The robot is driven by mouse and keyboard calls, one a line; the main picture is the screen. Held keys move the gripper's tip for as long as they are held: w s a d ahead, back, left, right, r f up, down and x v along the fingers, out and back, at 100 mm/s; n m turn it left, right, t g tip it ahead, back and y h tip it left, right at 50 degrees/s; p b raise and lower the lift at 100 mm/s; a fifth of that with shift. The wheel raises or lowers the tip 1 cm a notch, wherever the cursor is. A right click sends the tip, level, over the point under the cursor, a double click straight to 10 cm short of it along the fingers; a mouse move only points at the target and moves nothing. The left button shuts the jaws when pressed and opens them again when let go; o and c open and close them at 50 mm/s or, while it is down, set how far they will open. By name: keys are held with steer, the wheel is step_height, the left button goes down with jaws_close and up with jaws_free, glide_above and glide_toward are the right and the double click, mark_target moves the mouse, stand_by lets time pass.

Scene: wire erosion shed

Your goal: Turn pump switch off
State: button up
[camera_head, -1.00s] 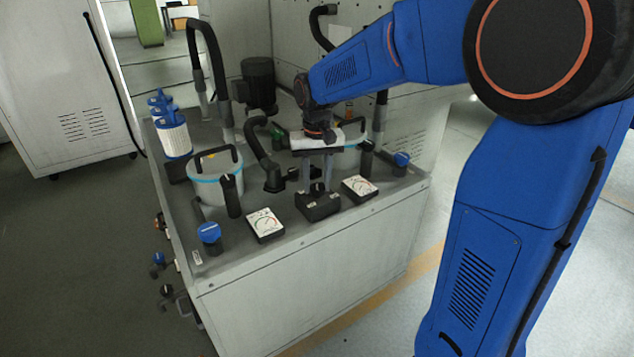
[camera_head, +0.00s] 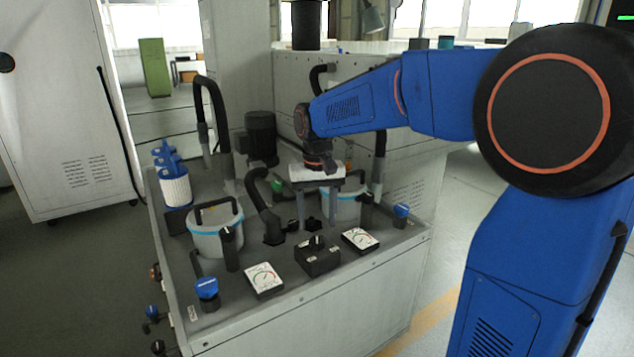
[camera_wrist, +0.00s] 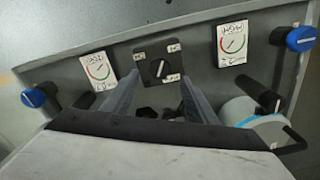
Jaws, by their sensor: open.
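The pump switch is a black box (camera_head: 317,259) with a rotary knob on top, on the front part of the grey unit's top between two gauges. In the wrist view the switch (camera_wrist: 159,66) shows a dark knob with a light pointer line, set at a slant, and small white labels around it. My gripper (camera_head: 318,232) is open and empty, pointing down, above and behind the switch in the head view. In the wrist view its two fingers (camera_wrist: 160,88) stand apart on either side of the switch's line of sight, not touching it.
A left gauge (camera_head: 264,279) and a right gauge (camera_head: 360,239) flank the switch. Blue-handled valves (camera_head: 206,288) stand near the front corners. A lidded pot (camera_head: 213,241), black pipes (camera_head: 262,205) and white filter cartridges (camera_head: 175,187) crowd the unit's top.

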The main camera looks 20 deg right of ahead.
mark_target(319, 241)
step_height(319, 241, up, 12)
steer(key=shift+f, duration=0.2)
steer(key=shift+s, duration=0.1)
stand_by(0.4)
steer(key=s+d+f+t, duration=0.1)
steer(key=s+d+f, duration=0.1)
steer(key=s+f, duration=0.3)
steer(key=s+d+f+n+t, duration=0.1)
steer(key=s+f, duration=0.4)
steer(key=s, duration=0.9)
steer(key=s+d+f+t, duration=0.2)
steer(key=s+f, duration=0.3)
steer(key=s, duration=0.4)
steer(key=shift+s+d+f+t, duration=0.2)
steer(key=shift+d+f+t, duration=0.15)
steer(key=shift+d, duration=0.45)
steer(key=shift+o, duration=0.8)
steer(key=shift+w+r, duration=0.1)
